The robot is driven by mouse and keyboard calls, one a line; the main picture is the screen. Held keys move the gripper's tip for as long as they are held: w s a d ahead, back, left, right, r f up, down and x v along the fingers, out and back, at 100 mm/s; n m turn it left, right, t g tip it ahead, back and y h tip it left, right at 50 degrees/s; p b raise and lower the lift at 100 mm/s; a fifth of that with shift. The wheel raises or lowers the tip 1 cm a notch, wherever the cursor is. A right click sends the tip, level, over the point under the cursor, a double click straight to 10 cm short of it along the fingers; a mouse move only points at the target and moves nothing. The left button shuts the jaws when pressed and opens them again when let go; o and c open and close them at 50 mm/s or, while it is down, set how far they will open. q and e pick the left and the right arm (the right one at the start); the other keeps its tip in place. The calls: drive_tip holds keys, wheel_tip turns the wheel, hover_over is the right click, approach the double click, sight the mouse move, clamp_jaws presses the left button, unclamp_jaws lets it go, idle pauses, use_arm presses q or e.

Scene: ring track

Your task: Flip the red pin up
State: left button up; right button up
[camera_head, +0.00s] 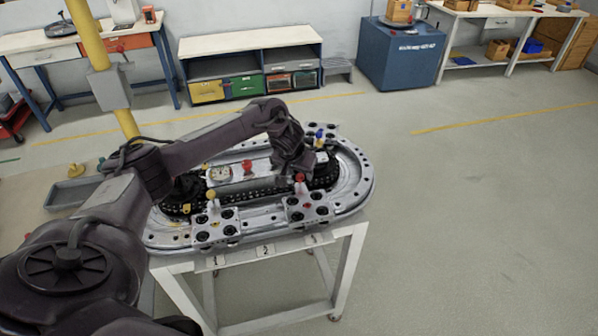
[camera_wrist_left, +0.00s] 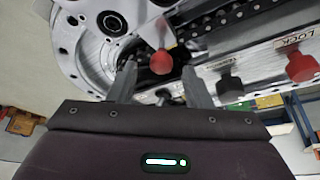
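The red pin (camera_head: 299,178) has a round red head and stands on a metal carriage (camera_head: 308,208) at the front right of the oval ring track. In the left wrist view its red head (camera_wrist_left: 161,62) shows between and just beyond the two fingertips, with a short metal stem. My left gripper (camera_wrist_left: 158,72) is open, one finger on each side of the red head, with no clear contact. In the head view my left gripper (camera_head: 299,170) reaches down above the carriage, its fingers partly hidden. My right gripper is not in view.
A second carriage with a yellow pin (camera_head: 211,194) stands at the front left, and a blue pin (camera_head: 319,134) is at the back right. A centre panel carries a gauge and a red knob (camera_head: 247,167).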

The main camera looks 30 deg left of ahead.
use_arm(q)
drive_tip(key=b+v, duration=0.1)
drive_tip(key=v, duration=0.6)
drive_tip(key=shift+r, duration=0.35)
drive_tip(key=shift+s+d+f, duration=0.1)
